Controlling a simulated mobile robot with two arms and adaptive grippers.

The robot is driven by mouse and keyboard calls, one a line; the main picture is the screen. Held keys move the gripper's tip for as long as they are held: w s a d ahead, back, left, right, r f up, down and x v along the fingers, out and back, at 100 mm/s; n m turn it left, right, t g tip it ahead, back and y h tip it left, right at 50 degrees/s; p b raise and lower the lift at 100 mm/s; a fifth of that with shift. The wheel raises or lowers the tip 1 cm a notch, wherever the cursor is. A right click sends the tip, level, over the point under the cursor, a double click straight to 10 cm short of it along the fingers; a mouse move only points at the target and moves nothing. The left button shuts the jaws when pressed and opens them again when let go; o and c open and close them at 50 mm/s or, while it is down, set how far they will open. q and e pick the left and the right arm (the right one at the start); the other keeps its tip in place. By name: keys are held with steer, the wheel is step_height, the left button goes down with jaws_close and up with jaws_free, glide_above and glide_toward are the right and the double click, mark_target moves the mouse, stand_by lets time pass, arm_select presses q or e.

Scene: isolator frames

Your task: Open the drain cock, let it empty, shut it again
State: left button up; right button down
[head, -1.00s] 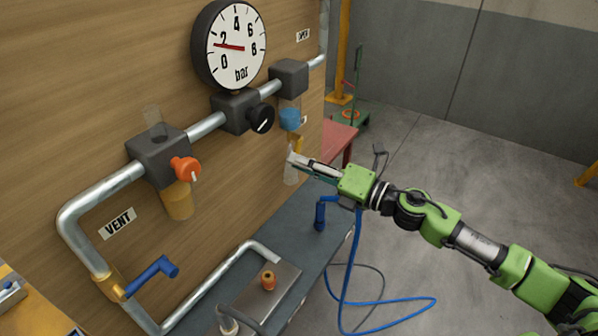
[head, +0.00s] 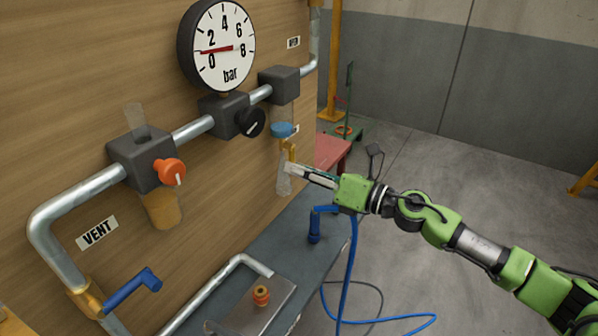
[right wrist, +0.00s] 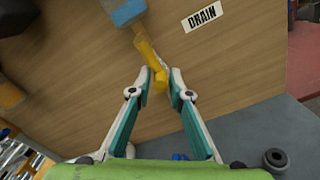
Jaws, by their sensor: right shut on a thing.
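The yellow drain cock (head: 290,148) hangs under a clear bowl with blue liquid (head: 283,130) at its bottom. In the right wrist view the cock (right wrist: 146,50) stands beside the DRAIN label (right wrist: 202,17). My right gripper (head: 288,168) is shut on the lower end of the cock; its fingertips (right wrist: 163,80) sit either side of the yellow part. A pale, see-through shape (head: 283,184) shows below the cock; I cannot tell for sure whether it is running liquid. My left gripper is not in view.
A pressure gauge (head: 220,45), a black knob (head: 250,123), an orange knob (head: 172,171) and a blue-handled vent valve (head: 132,290) sit on the pipework. A blue hose (head: 347,270) hangs off the grey bench (head: 275,255). Open floor lies right.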

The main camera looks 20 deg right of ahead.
steer(key=shift+w+d+r, duration=0.2)
steer(key=shift+d+r, duration=0.1)
steer(key=shift+r, duration=0.05)
steer(key=c, duration=2.1)
jaws_free()
steer(key=shift+o, duration=0.3)
steer(key=shift+f, duration=0.1)
steer(key=shift+s+d+f, duration=0.2)
steer(key=shift+s+d, duration=0.1)
steer(key=shift+s, duration=0.15)
steer(key=v, duration=1.1)
steer(key=shift+r, duration=0.15)
